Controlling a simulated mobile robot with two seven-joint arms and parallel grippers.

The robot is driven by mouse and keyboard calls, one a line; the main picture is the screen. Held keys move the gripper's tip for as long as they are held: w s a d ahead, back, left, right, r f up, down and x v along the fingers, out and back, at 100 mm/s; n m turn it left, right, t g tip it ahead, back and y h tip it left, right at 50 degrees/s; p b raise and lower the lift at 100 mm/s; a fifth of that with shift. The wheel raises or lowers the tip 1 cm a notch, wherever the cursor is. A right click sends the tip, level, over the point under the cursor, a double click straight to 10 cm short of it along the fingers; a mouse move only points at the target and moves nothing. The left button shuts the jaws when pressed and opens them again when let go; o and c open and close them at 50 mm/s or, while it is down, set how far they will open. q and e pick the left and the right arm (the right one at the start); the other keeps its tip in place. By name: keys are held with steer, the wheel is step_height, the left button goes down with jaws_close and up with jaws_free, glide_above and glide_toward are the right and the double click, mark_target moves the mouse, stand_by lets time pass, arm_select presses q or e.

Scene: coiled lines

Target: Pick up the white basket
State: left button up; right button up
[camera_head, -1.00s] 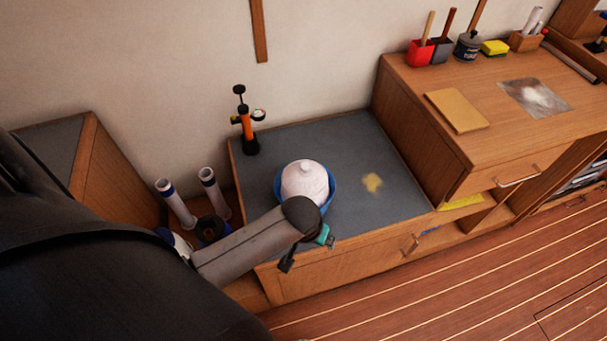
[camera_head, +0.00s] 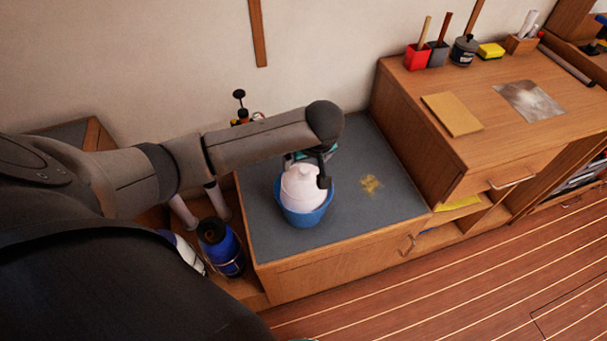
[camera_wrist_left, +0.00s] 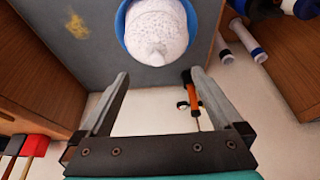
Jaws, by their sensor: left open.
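The thing that best fits the white basket (camera_head: 302,188) is a rounded, white, textured object with a small knob on top. It sits in a blue bowl (camera_head: 306,218) on the grey top of the low cabinet. In the left wrist view the white basket (camera_wrist_left: 157,32) and the blue bowl's rim (camera_wrist_left: 122,28) show at the top, beyond the fingertips. My left gripper (camera_head: 309,168) is over the far side of the white basket, open, with nothing between its fingers (camera_wrist_left: 158,76). Contact with the basket cannot be told.
An orange and black pump (camera_wrist_left: 194,95) stands behind, mostly hidden by my arm in the head view. A yellow patch (camera_head: 371,184) lies right of the bowl. A blue bottle (camera_head: 222,248) stands left of the cabinet. A taller wooden cabinet (camera_head: 415,135) rises on the right.

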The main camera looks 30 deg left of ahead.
mark_target(304, 169)
arm_select(q)
steer(key=x, duration=0.3)
steer(key=shift+w+f+b, duration=0.15)
steer(key=shift+f+b, duration=0.05)
steer(key=shift+b, duration=0.2)
steer(key=b+x, duration=0.1)
steer(key=x, duration=0.4)
steer(key=shift+w+b, duration=0.15)
steer(key=shift+b, duration=0.25)
